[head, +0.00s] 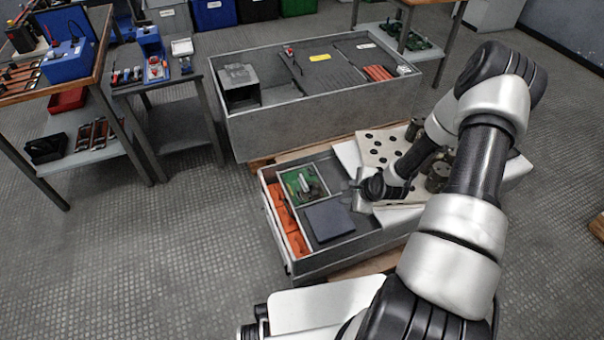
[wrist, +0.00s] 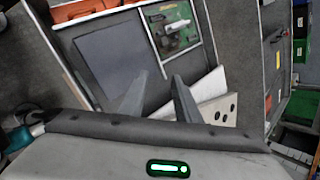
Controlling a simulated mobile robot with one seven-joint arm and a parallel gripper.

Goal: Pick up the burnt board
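A green circuit board (head: 304,187) with a pale part on it lies in a compartment of the grey tray (head: 345,262). I take it for the burnt board, though no clear scorching can be made out. It also shows in the wrist view (wrist: 176,38), beyond the fingertips. My gripper (head: 358,190) is over the tray, to the right of the board and apart from it. In the wrist view, my gripper (wrist: 156,88) has its two fingers spread with nothing between them.
A dark flat panel (head: 330,219) lies in front of the board, and orange parts (head: 286,217) fill the tray's left strip. A white perforated plate (head: 378,150) and cylinders stand right of it. A large grey bin (head: 320,113) stands behind; floor at left is clear.

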